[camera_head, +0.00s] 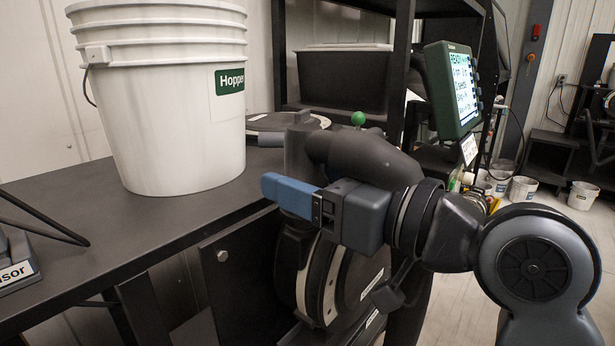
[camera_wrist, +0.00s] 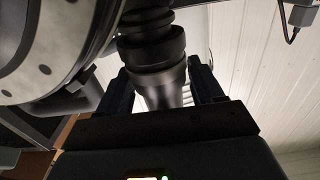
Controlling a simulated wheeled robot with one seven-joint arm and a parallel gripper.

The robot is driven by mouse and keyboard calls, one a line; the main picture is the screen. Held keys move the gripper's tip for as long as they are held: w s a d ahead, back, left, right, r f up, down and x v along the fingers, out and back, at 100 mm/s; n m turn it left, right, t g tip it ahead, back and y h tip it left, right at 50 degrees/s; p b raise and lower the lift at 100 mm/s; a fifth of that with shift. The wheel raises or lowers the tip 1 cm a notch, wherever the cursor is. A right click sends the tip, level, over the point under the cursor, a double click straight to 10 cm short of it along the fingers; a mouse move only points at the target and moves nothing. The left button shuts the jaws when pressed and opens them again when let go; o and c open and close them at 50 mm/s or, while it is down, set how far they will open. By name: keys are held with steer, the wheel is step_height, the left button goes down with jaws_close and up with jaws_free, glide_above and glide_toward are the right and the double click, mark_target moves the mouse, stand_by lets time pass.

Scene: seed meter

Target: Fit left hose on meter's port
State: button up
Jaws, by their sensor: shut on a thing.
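The seed meter (camera_head: 343,280) is a black unit with a round, pale-rimmed drum below the bench edge; its drum also shows at upper left in the wrist view (camera_wrist: 45,50). My gripper (camera_head: 285,192) points left in front of the meter's upper part, its blue finger seen from the side. In the wrist view its fingers (camera_wrist: 163,88) stand either side of a smooth, tapered grey end of a dark ribbed hose (camera_wrist: 150,45), and are shut on it. The head view hides this grip behind the finger. Whether the hose end touches the port cannot be told.
A white bucket (camera_head: 175,100) stands on the dark bench (camera_head: 100,225) left of the gripper. A green-framed screen (camera_head: 453,88) is at upper right. A black bin (camera_head: 345,78) sits on a rack behind. Small white buckets (camera_head: 523,189) stand on the floor at right.

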steer(key=o, duration=1.3)
steer(key=shift+f, duration=0.1)
steer(key=shift+d, duration=0.1)
steer(key=b+v, duration=0.1)
steer(key=v, duration=0.6)
steer(key=shift+s+d+b, duration=0.25)
steer(key=shift+b, duration=0.1)
